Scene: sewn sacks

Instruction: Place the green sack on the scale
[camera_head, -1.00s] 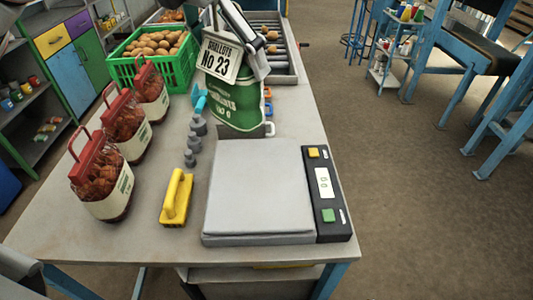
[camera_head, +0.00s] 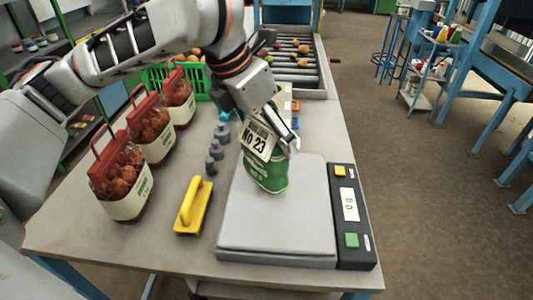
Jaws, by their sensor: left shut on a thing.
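The green sack (camera_head: 266,176) has a white tag reading No 23 and is over the back part of the scale (camera_head: 275,228). The scale has a grey flat plate and a black panel on its right side with yellow and green buttons. My left gripper (camera_head: 283,143) comes down from above and is shut on the top of the green sack. The sack is upright with a slight tilt. I cannot tell whether its bottom touches the plate. My right gripper is not in view.
Several red-topped sacks (camera_head: 122,182) stand along the left of the table. A yellow-handled tool (camera_head: 193,206) lies left of the scale, with several grey weights (camera_head: 215,150) behind it. A green crate (camera_head: 153,83) and a roller conveyor (camera_head: 300,62) are at the back.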

